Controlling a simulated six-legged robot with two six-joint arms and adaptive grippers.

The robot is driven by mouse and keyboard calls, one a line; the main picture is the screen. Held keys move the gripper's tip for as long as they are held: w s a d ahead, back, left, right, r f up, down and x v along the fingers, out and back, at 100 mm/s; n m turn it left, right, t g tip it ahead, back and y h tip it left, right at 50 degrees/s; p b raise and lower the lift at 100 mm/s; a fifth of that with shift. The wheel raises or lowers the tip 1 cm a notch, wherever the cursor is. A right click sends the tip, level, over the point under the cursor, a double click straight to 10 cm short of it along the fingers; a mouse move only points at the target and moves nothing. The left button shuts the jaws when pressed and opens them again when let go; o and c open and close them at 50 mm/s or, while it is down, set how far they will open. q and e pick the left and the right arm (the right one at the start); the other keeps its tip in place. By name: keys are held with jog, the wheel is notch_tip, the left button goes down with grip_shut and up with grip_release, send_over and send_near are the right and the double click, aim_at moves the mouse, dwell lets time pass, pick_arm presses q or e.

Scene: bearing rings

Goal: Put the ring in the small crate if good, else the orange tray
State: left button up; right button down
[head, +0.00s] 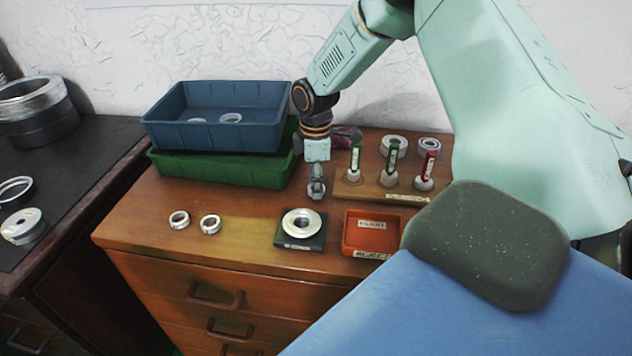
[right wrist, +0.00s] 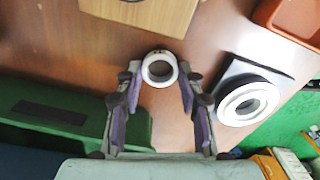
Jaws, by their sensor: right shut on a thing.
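My right gripper (head: 316,190) is over the wooden cabinet top, between the crates and the gauge stand. In the right wrist view the gripper (right wrist: 160,82) is shut on a pale metal ring (right wrist: 146,76), which sits between the fingertips. In the head view the ring is hard to make out. The orange tray (head: 370,236), with labels and no ring visible inside, stands at the front right. It also shows in the right wrist view (right wrist: 292,18). A blue crate (head: 215,138) with rings in it sits on a green crate (head: 220,172). My left gripper is not in view.
Two loose rings (head: 179,218) (head: 210,224) lie at the left. A wooden stand (head: 352,190) holds green- and red-handled gauges, with rings behind. A dark side table (head: 95,140) holds larger rings.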

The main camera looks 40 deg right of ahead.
jog(key=shift+s+a, duration=0.15)
jog(key=shift+a, duration=0.05)
jog(key=shift+f, duration=0.1)
jog(key=c, duration=1.2)
grip_release()
jog(key=o, duration=0.3)
jog(key=shift+d+f, duration=0.15)
jog(key=shift+o, duration=0.4)
jog(key=shift+r, duration=0.2)
